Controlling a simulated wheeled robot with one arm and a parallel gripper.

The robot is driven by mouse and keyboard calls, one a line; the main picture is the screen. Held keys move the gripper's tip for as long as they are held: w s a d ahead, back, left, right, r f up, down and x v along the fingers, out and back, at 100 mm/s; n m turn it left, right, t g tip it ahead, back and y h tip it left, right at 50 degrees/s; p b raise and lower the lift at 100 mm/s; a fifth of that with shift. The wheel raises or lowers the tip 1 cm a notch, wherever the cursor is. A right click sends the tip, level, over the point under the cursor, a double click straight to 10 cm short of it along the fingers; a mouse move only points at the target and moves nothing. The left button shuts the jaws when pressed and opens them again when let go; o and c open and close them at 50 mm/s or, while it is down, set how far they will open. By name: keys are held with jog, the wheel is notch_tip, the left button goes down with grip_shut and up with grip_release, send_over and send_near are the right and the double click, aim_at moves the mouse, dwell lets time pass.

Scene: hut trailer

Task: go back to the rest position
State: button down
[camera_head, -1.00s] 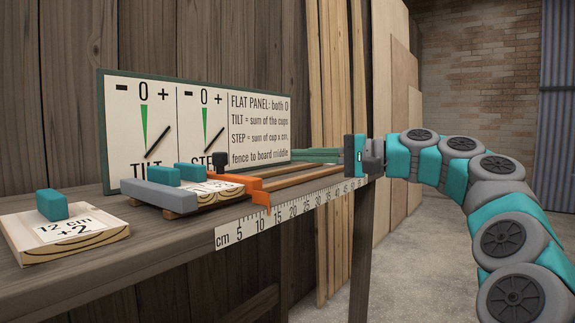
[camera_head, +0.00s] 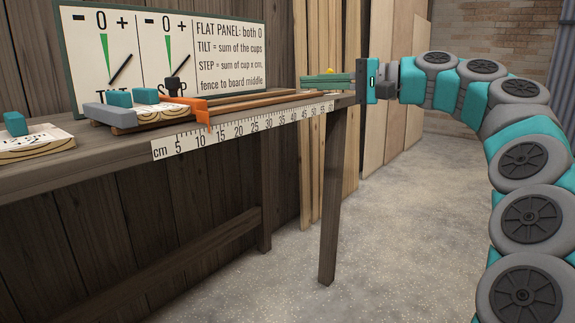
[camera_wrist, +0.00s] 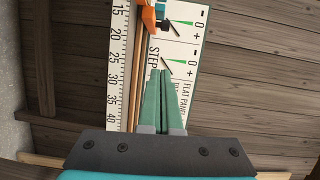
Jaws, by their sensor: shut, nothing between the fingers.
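My gripper (camera_head: 303,83) is at the right end of the workbench in the head view, its green fingers pointing left just above the bench top. In the wrist view my gripper (camera_wrist: 160,74) has its two fingers together with nothing between them. They lie over the bench, beside the ruler and in front of the sign. The fingers appear apart from the boards and the orange fence.
The workbench (camera_head: 95,160) carries a ruler (camera_head: 240,130), an orange fence (camera_head: 197,112), a grey block (camera_head: 108,115), boards with teal blocks and a sign (camera_head: 230,50). Tall planks (camera_head: 350,130) lean behind its right end. The concrete floor (camera_head: 400,240) is clear at right.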

jog(key=s+a+f+n+g+h+p, duration=0.2)
jog(key=s+a+f+h, duration=0.2)
jog(key=s+f, duration=0.45)
jog(key=s+a+f+n+g+h+p, duration=0.1)
jog(key=s+a+f+g+h+p, duration=0.15)
jog(key=s+a+f, duration=0.45)
jog(key=s+d+f+g+h+p, duration=0.1)
jog(key=s+d+f+h, duration=0.4)
jog(key=s+d+f, duration=0.5)
jog(key=s+d+f+g+h+p, duration=0.2)
jog(key=s+d+f+h, duration=0.3)
jog(key=s+d+f, duration=0.5)
jog(key=s+f, duration=0.2)
jog(key=s, duration=0.3)
jog(key=shift+s+d, duration=0.35)
jog(key=shift+s, duration=0.05)
